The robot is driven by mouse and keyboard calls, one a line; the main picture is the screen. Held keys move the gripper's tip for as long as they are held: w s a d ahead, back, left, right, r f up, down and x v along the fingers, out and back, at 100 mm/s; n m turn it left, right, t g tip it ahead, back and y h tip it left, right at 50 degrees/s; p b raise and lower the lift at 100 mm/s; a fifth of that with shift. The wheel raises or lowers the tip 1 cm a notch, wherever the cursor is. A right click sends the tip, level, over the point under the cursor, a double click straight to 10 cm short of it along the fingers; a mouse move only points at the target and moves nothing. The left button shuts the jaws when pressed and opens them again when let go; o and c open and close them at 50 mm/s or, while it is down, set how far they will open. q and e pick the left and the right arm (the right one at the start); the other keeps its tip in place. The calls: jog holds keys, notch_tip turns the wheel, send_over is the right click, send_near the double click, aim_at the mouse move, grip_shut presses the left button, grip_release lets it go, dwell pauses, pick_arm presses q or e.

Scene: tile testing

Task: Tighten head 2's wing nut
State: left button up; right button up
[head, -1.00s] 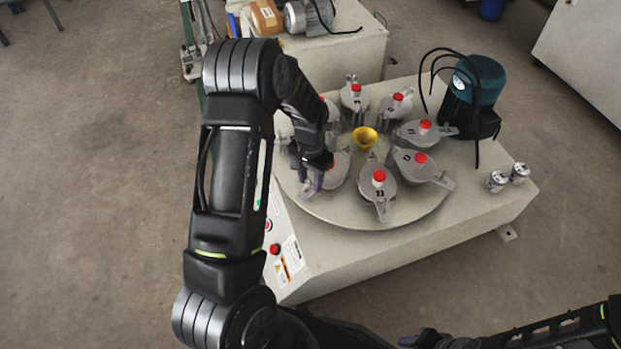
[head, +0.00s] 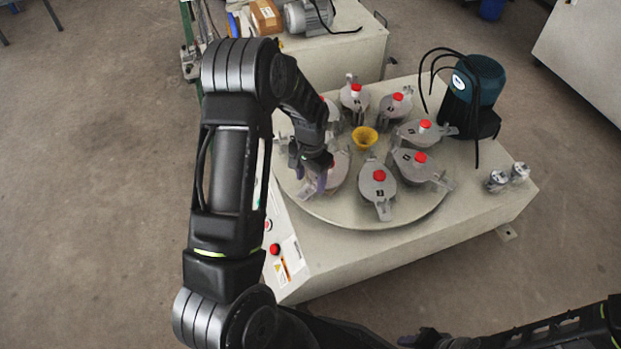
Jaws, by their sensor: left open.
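Several grey lidded heads with red caps stand in a ring on a round turntable (head: 345,215). Their number labels are too small to read surely, so I cannot tell which is head 2. My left gripper (head: 309,178) is open at the left-front head (head: 340,168), which my arm and gripper partly cover. I cannot see whether its fingers touch a wing nut there. My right gripper (head: 425,338) is low at the bottom edge, away from the machine, and its jaws are unclear.
A yellow funnel (head: 364,137) sits at the turntable's centre. A teal motor with black cables (head: 482,85) stands behind right. Two small metal cans (head: 497,181) are at the right edge. A red button (head: 275,249) is on the front panel.

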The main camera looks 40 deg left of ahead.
aim_at(310, 182)
pick_arm(q)
notch_tip(310, 182, up, 8)
jog(key=shift+f+p, duration=0.1)
jog(key=shift+p, duration=0.85)
